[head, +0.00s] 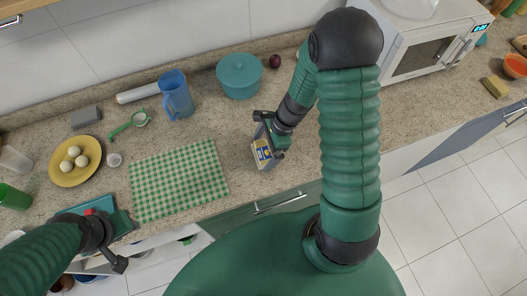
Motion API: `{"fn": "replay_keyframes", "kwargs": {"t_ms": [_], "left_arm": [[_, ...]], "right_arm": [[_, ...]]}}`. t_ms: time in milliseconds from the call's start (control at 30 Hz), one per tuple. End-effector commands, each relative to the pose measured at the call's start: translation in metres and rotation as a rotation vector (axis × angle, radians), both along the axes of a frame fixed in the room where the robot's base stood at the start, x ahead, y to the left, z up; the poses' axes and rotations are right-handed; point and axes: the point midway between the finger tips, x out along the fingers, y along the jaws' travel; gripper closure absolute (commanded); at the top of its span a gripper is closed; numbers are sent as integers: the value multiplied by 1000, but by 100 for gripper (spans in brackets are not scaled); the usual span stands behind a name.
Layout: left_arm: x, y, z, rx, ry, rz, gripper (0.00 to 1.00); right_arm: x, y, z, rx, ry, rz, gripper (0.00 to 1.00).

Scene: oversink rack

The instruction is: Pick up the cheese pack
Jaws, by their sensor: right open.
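The cheese pack (264,153), a small box with yellow, blue and pale faces, stands on the speckled counter near its front edge, right of the checked cloth. My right gripper (268,140) is open at the pack, its fingers reaching down over the upper part. I cannot tell whether the fingers touch it. The gripper hides part of the pack. My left gripper (115,258) is at the lower left, near the front edge by the sink, far from the pack. Its jaws are too unclear to read.
A green checked cloth (178,181) lies left of the pack. Behind are a blue jug (176,96), a teal pot (240,76) and a dark red onion (275,61). A yellow plate (66,177) holds several pale round items. A microwave (428,52) stands at right.

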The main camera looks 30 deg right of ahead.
Motion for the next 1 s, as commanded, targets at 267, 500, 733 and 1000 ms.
{"fn": "replay_keyframes", "kwargs": {"t_ms": [267,500,733,1000], "left_arm": [[0,0,0,0,0,0,64],[0,0,0,0,0,0,64],[0,0,0,0,0,0,64],[0,0,0,0,0,0,64]], "right_arm": [[2,0,-3,0,0,1,7],[1,0,-2,-1,-2,1,38],[2,0,-2,0,0,1,68],[2,0,-1,0,-2,1,71]]}}
